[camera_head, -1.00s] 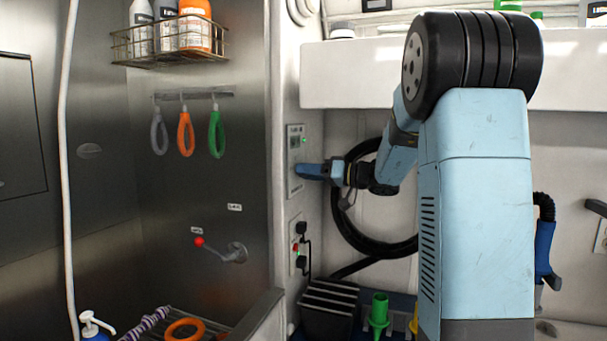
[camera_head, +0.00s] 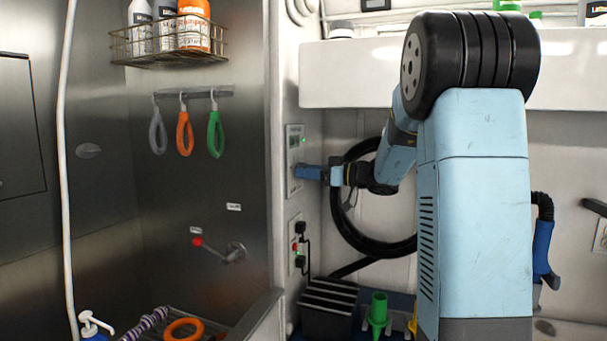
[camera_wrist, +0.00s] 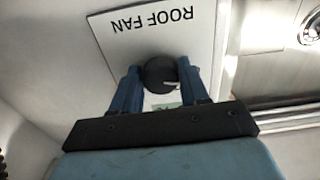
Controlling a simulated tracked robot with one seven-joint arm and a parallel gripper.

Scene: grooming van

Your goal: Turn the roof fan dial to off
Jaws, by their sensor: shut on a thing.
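The roof fan panel (camera_wrist: 117,35) is a white plate that carries the words ROOF FAN, upside down in the wrist view. The round black dial (camera_wrist: 160,72) with a light pointer mark sits below the words. The blue fingers of my gripper (camera_wrist: 158,80) stand on both sides of the dial and are shut on it. In the head view my gripper (camera_head: 300,171) reaches left to the grey control panel (camera_head: 295,143) on the narrow wall. The dial itself is hidden there. I cannot tell which setting the pointer marks.
Sockets with black plugs (camera_head: 299,246) sit below the panel. A black hose (camera_head: 342,228) hangs behind my arm. A steel tub with a red-tipped lever (camera_head: 198,242) and hanging coloured loops (camera_head: 185,133) is at left. A white cabinet (camera_head: 350,75) is above.

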